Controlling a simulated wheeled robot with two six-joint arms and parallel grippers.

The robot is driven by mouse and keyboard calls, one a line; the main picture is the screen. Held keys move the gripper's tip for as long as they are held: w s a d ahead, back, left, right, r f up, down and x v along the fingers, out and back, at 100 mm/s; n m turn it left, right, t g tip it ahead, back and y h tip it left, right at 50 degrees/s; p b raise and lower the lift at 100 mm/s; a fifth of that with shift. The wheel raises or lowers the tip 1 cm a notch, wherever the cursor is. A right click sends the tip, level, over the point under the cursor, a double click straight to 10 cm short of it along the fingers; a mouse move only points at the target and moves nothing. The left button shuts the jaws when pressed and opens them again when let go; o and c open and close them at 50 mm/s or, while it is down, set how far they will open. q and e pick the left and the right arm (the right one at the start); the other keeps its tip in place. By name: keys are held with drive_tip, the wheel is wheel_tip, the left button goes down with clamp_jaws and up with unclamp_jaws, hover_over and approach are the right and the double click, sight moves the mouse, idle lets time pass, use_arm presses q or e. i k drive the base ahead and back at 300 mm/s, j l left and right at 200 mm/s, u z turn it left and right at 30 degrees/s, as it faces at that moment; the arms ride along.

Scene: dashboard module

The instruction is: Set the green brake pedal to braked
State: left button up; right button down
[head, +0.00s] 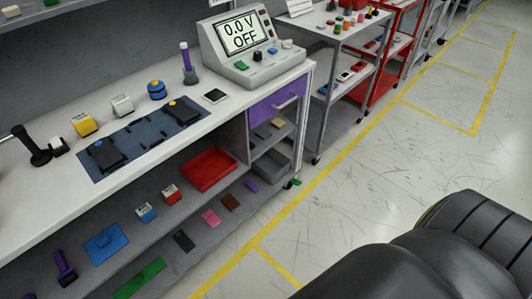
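Neither of my grippers is in view.
The bench top holds a meter reading 0.0 V OFF (240,45) and a dark blue mat (143,130). Its lower shelf holds a red tray (208,168) and several small parts. A grey cart (333,100) stands beyond. The floor (385,170) beside the bench is clear.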

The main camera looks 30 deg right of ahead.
sight(296, 182)
drive_tip(key=i+l+u, duration=0.15)
drive_tip(key=l, duration=0.95)
drive_tip(key=l+u, duration=0.15)
drive_tip(key=l, duration=0.95)
